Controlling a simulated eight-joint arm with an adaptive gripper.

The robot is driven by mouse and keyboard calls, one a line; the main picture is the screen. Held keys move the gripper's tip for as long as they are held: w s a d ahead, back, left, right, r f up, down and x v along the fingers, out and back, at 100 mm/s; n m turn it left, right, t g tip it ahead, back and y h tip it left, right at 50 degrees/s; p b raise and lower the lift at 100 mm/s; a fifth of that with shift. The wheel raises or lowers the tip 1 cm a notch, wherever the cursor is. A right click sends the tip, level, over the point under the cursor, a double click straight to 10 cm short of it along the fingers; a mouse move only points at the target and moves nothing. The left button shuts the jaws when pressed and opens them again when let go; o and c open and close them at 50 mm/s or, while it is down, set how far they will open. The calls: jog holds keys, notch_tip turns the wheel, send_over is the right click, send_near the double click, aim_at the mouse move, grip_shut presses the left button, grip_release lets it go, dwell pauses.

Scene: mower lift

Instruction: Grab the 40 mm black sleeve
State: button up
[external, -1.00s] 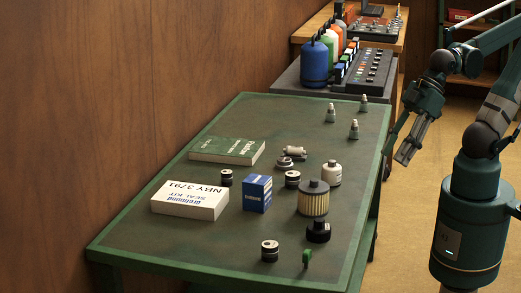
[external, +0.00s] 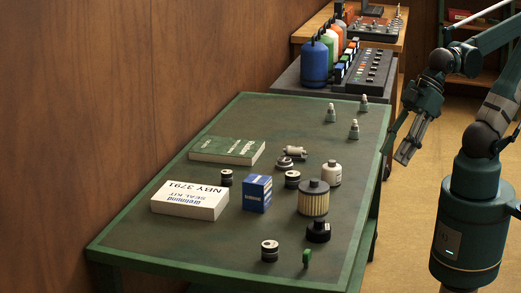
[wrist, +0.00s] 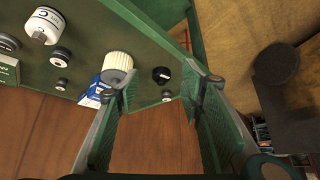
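Three small black sleeves with pale tops stand on the green table: one at the near end (external: 269,251), one by the blue box (external: 292,180) and one behind the white box (external: 226,178). No size marking is readable, so I cannot tell which is 40 mm. In the wrist view they appear as the near-end sleeve (wrist: 167,94), the blue-box sleeve (wrist: 60,57) and the rear sleeve (wrist: 61,86). My gripper (external: 402,158) hangs beyond the table's right edge, pointing down and left, clear of everything. Its fingers (wrist: 158,88) are apart with nothing between them.
A tan filter (external: 313,199), a black cap (external: 318,231), a white canister (external: 331,173) and a blue box (external: 257,193) crowd the sleeves. A white box (external: 190,200) and green book (external: 227,150) lie to the left. A small green part (external: 307,258) stands near the front.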

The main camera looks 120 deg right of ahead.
jog(key=w+d+r+m+g+p, duration=0.2)
jog(key=w+d+r+m+p, duration=0.35)
jog(key=w, duration=0.45)
jog(key=m+g+p, duration=0.5)
jog(key=m+p, duration=0.4)
jog(key=m, duration=0.6)
send_over(227, 172)
notch_tip(227, 172, down, 14)
jog(key=shift+d+f, duration=0.2)
jog(key=shift+f, duration=0.05)
jog(key=shift+f, duration=1.3)
